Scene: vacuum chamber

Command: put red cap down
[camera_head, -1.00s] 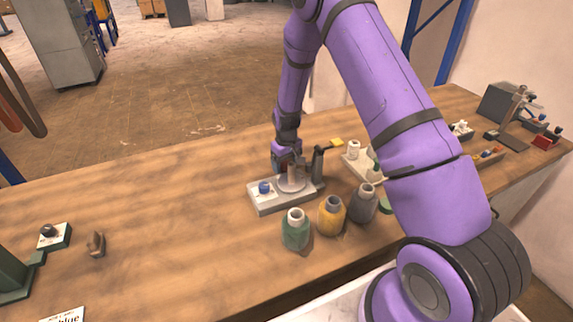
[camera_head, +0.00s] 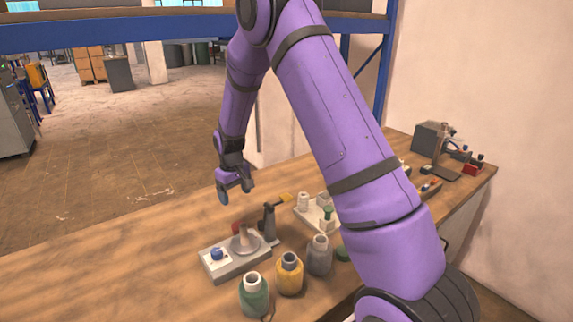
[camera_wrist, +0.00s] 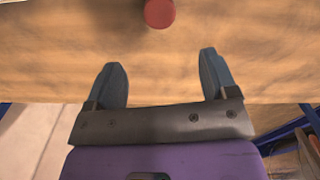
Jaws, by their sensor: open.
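The red cap (camera_wrist: 160,13) shows as a round red disc on the wooden table at the top edge of the wrist view. In the head view a bit of red (camera_head: 237,228) shows just behind the grey fixture, partly hidden by it. My gripper (camera_head: 235,192) is open and empty, above the table behind the fixture. In the wrist view its two fingers (camera_wrist: 163,85) stand wide apart, with bare table between them and the cap beyond their tips, apart from them.
The grey fixture (camera_head: 222,272) carries a blue knob, a round piece and a dark lever. Green (camera_head: 254,298), yellow (camera_head: 289,276) and grey (camera_head: 319,257) bottles stand in front of it. A white tray (camera_head: 302,218) is to its right. The table's left side is clear.

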